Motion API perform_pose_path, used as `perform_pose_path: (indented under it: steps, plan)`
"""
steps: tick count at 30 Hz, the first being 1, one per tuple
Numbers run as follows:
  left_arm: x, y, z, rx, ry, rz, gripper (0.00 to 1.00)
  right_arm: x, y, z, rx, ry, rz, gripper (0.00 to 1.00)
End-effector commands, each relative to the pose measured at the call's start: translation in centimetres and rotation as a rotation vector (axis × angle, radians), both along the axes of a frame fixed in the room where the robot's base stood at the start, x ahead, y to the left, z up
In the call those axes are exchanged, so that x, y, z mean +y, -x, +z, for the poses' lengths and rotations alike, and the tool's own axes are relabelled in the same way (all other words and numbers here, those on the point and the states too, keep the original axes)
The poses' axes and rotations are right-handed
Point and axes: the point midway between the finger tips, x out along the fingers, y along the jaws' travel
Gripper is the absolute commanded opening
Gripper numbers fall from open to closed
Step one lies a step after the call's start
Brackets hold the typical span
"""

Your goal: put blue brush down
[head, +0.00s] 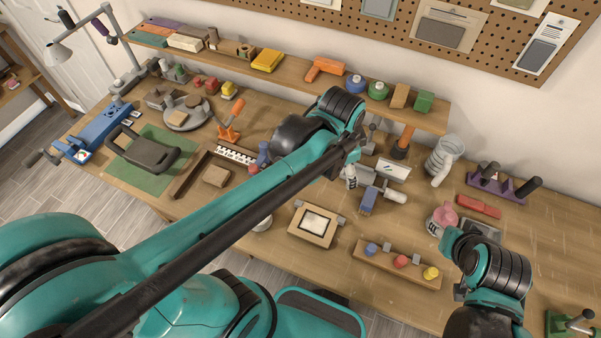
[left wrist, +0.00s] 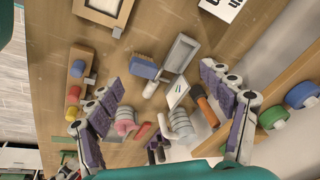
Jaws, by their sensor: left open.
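The blue brush (head: 369,201) lies on the wooden workbench near the middle of the head view. In the left wrist view its blue body (left wrist: 145,69) shows with a brown bristle edge, beside a grey flat tool with a pale handle. My left gripper (head: 357,152) is above the bench, farther back than the brush and partly hidden by its own arm. In the left wrist view its two purple-padded fingers (left wrist: 160,88) are spread wide with nothing between them. The brush looks apart from both fingers. My right arm is at lower right; its fingers cannot be made out.
A framed board (head: 314,223) and a wooden strip with coloured knobs (head: 400,262) lie in front of the brush. An orange-handled mallet (head: 405,137), a ribbed grey duct (head: 443,157) and a pink object (head: 441,217) are close by. A loaded shelf (head: 300,79) runs behind.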

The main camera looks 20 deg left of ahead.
Motion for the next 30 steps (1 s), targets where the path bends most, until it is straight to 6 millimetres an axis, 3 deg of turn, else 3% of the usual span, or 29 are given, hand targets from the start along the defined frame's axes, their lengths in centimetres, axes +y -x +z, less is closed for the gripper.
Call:
perform_pose_path:
  steps: [1,6,12,26,30]
  plan:
    - [1.6,1.4,0.5,-0.039,0.032,0.111,0.8,0.0,0.0,0.0,0.0,0.0,0.0,0.4]
    - [5.7,4.8,1.1,-0.174,0.166,0.48,0.8,0.0,0.0,0.0,0.0,0.0,0.0,0.4]
    - [8.2,7.2,0.7,-0.28,0.292,0.753,0.8,0.0,0.0,0.0,0.0,0.0,0.0,0.4]
    - [8.8,7.7,0.4,-0.309,0.333,0.826,0.8,0.0,0.0,-0.1,0.0,0.0,0.0,0.4]
    - [8.8,7.7,-1.2,-0.309,0.333,0.826,0.8,0.0,0.0,-1.7,0.0,0.0,0.0,0.4]
